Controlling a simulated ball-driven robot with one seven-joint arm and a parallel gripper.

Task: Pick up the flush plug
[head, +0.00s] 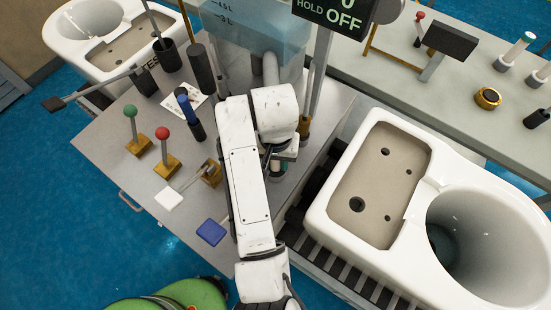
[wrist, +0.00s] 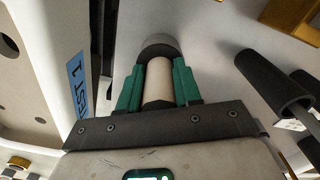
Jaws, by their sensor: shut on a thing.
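The flush plug (wrist: 158,80) looks like a cream cylinder with a dark grey rounded end. In the wrist view it is between the two green fingers of my gripper (wrist: 158,88), which are shut on it from both sides. The dark end sticks out beyond the fingertips, over a pale surface; I cannot tell whether it touches that surface. In the head view my gripper (head: 277,168) is over the grey table, beside the conveyor, and my arm hides most of it. The plug cannot be made out clearly there.
A white toilet (head: 320,205) stands on the dark roller conveyor (head: 365,287) at right. The grey table (head: 105,145) holds green and red knobbed levers (head: 165,145), a blue-handled tool (head: 190,110) and dark cylinders. A water tank (head: 255,30) stands behind. A second bench (head: 400,75) is back right.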

